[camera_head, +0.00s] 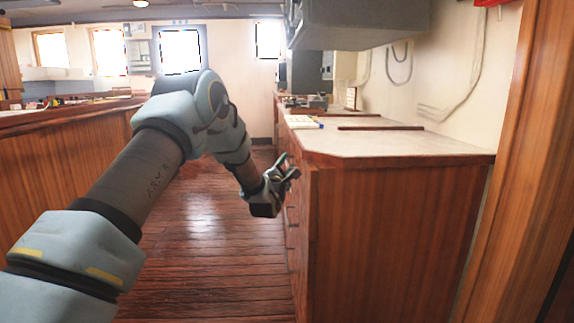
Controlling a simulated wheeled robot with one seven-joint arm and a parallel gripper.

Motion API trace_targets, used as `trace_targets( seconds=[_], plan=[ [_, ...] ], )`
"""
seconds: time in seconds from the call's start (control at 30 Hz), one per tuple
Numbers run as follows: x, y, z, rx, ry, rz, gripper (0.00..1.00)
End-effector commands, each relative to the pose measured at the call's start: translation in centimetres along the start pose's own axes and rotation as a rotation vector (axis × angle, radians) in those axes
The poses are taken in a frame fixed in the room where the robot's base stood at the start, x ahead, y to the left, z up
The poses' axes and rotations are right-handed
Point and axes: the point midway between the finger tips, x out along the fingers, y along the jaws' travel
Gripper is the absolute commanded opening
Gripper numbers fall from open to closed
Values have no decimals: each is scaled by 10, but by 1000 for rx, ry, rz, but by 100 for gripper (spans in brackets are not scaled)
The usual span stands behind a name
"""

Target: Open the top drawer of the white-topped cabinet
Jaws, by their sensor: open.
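The white-topped cabinet (390,230) stands right of centre, with reddish-brown wooden sides and a pale top (400,146). Its drawer front (293,215) faces left and shows only at a steep angle, so the drawer edges and handles are hard to make out. My gripper (290,170) is open beside the upper part of that front, just below the top's edge. It hides part of the front. I cannot tell whether its fingers touch a handle. I see no drawer standing out from the front.
A long wooden counter (70,185) runs along the left. The plank floor (195,250) between counter and cabinet is clear. Papers (302,122) lie on the cabinet top. A grey box (360,25) hangs above it. A wooden post (520,170) stands at the right.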

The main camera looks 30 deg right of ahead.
Motion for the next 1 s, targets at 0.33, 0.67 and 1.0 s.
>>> trace_targets(
  seconds=[0.33,0.67,1.0],
  plan=[
    [1,0,0,0,0,-1,37],
    [1,0,0,0,0,-1,0],
    [1,0,0,0,0,-1,0]
  ],
)
